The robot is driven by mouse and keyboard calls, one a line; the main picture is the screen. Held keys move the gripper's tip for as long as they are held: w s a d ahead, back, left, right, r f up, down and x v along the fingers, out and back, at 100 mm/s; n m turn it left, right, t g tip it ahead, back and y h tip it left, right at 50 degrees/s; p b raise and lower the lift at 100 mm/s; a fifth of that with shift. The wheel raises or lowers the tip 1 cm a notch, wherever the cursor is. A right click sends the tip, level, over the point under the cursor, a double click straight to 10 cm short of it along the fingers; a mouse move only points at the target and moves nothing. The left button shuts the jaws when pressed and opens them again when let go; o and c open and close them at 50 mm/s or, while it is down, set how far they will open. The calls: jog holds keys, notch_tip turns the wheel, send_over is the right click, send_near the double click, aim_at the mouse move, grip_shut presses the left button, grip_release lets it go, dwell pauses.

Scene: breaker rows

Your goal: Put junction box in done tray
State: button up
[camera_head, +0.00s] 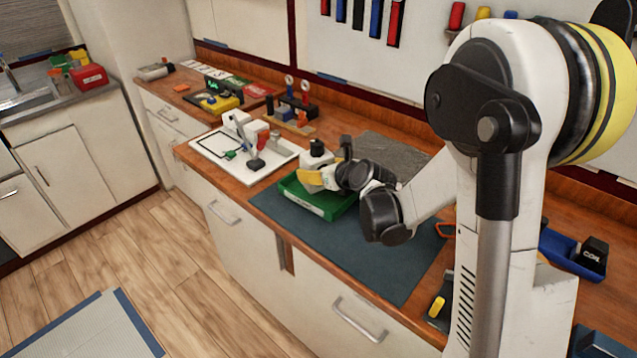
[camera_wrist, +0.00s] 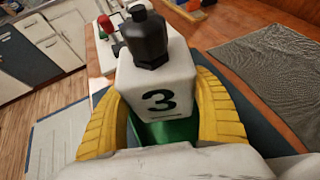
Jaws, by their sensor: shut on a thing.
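The junction box is a white block with a black knob on top; in the wrist view the box (camera_wrist: 160,92) shows a dark "3" on its face. My gripper (camera_wrist: 168,112) has its yellow fingers shut on both sides of the box. In the head view my gripper (camera_head: 312,178) and the box (camera_head: 317,157) are over the green tray (camera_head: 328,207), at its back part. The tray lies on a dark mat on the counter. Green shows below the box in the wrist view. I cannot tell whether the box touches the tray floor.
A white board (camera_head: 245,158) with small parts lies left of the tray. Gauges and tools (camera_head: 296,105) stand behind it along the wall. The dark mat (camera_head: 385,255) is clear right of the tray. A blue bin (camera_head: 570,250) stands at the far right.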

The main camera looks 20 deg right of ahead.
jog(key=shift+f+b, duration=0.55)
jog(key=shift+f, duration=0.95)
jog(key=shift+f, duration=0.1)
jog(key=shift+f, duration=0.15)
jog(key=o, duration=1.4)
jog(key=shift+o, duration=0.2)
jog(key=shift+r, duration=0.2)
